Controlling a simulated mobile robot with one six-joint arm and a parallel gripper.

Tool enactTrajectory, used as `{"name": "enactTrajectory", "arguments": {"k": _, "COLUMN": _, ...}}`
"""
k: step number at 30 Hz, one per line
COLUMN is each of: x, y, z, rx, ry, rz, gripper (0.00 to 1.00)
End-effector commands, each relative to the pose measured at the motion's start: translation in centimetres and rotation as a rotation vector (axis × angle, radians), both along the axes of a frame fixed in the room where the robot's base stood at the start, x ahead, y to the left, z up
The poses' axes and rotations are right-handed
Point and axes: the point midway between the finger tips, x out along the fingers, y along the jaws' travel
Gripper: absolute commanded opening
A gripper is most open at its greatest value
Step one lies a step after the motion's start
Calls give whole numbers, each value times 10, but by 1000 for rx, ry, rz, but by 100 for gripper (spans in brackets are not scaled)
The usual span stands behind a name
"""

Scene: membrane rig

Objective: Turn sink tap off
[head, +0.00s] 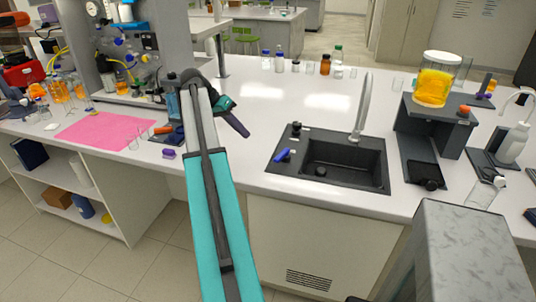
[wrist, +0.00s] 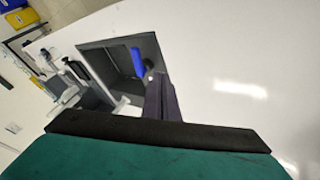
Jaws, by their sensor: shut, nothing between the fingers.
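The black sink (head: 345,181) is set in the white counter, with a grey upright spout (head: 362,112) at its back right. A blue tap handle (head: 285,155) lies at the sink's left rim, slanting. In the wrist view the blue handle (wrist: 137,62) shows against the dark sink (wrist: 95,50), just beyond my fingertips. My gripper (head: 243,131) is shut and empty, above the counter to the left of the sink. It looks apart from the handle in the head view. The dark fingers also show in the wrist view (wrist: 160,88), overlapping the sink's edge.
A dark stand (head: 437,120) holding a beaker of orange liquid (head: 433,88) is right of the sink. Several bottles (head: 279,60) stand at the counter's back. A pink mat (head: 95,132) lies left of my arm. The counter behind the sink is mostly clear.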

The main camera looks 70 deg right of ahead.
Motion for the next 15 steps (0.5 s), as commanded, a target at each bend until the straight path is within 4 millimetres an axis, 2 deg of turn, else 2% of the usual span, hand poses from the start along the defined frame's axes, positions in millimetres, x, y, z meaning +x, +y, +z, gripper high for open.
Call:
{"name": "enactTrajectory", "arguments": {"k": 8, "x": -5, "y": -3, "z": 0, "rx": 0, "ry": 0, "rz": -7, "gripper": 0}}
{"name": "enactTrajectory", "arguments": {"k": 15, "x": -13, "y": -7, "z": -9, "rx": 1, "ry": 1, "rz": -10, "gripper": 0}}
